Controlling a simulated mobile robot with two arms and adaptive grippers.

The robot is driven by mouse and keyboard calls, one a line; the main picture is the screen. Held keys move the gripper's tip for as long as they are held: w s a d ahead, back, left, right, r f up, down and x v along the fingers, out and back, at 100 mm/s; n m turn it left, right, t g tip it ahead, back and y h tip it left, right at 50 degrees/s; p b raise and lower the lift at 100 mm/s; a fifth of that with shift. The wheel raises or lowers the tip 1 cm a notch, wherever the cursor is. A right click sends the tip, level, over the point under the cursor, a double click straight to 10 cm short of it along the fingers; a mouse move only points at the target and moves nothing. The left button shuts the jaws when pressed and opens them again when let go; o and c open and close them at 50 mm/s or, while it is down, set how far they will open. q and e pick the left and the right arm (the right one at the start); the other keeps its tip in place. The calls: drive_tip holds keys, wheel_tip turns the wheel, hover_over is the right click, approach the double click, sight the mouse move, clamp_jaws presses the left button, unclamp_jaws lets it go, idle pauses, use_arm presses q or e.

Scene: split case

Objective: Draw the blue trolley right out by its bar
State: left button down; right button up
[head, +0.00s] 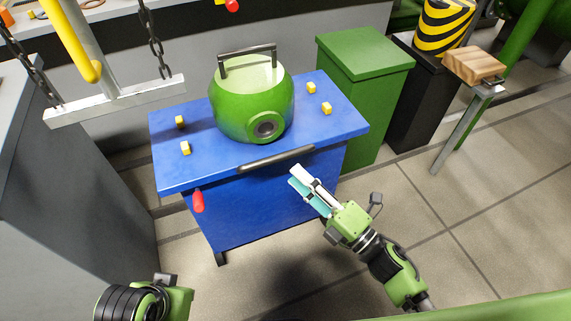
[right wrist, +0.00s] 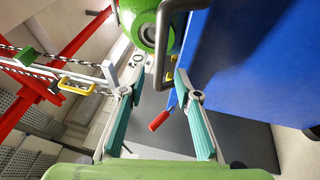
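The blue trolley (head: 259,199) stands in the middle of the head view, with a dark bar (head: 276,159) along its near top edge. The bar also shows in the right wrist view (right wrist: 161,50), running between and beyond the fingertips. My right gripper (head: 296,177) is just right of and below the bar, by the trolley's front. In the right wrist view my right gripper (right wrist: 158,80) is open, with gaps on both sides of the bar. My left gripper (head: 178,302) is partly in view at the bottom left; its fingers are hidden.
A green round vessel (head: 238,105) and several small yellow blocks (head: 186,148) sit on the trolley. A red handle (head: 198,202) sticks out at its left front. A grey cabinet (head: 65,200) stands left, a green cabinet (head: 352,100) right. Floor (head: 480,220) is clear at right.

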drive_tip(key=shift+v, duration=2.15)
